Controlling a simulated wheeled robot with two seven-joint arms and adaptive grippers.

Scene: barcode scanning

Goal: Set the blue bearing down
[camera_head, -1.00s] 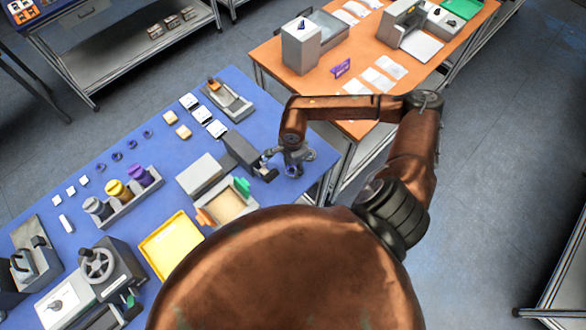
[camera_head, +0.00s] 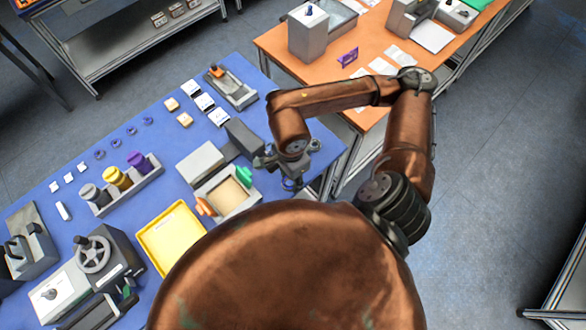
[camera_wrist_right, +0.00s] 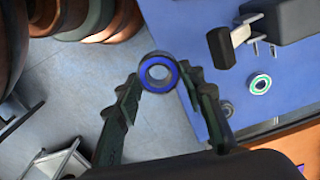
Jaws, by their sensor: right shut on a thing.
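My right gripper (camera_head: 289,178) is above the right end of the blue table, near its edge. In the right wrist view, its two dark fingers (camera_wrist_right: 157,92) are shut on the blue bearing (camera_wrist_right: 147,75), a ring with a blue face and a metal rim held at the fingertips. The bearing shows small and blue under the gripper in the head view (camera_head: 289,185). In the wrist view it appears in front of floor and the table edge. Its height above the table is hard to tell. My left gripper is not in view.
On the blue table (camera_head: 150,205), a dark block (camera_head: 243,139), a grey box and a tray with a tan inside (camera_head: 226,197) stand left of the gripper. A green-faced bearing (camera_wrist_right: 260,84) lies on the table. An orange table (camera_head: 310,70) stands behind.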

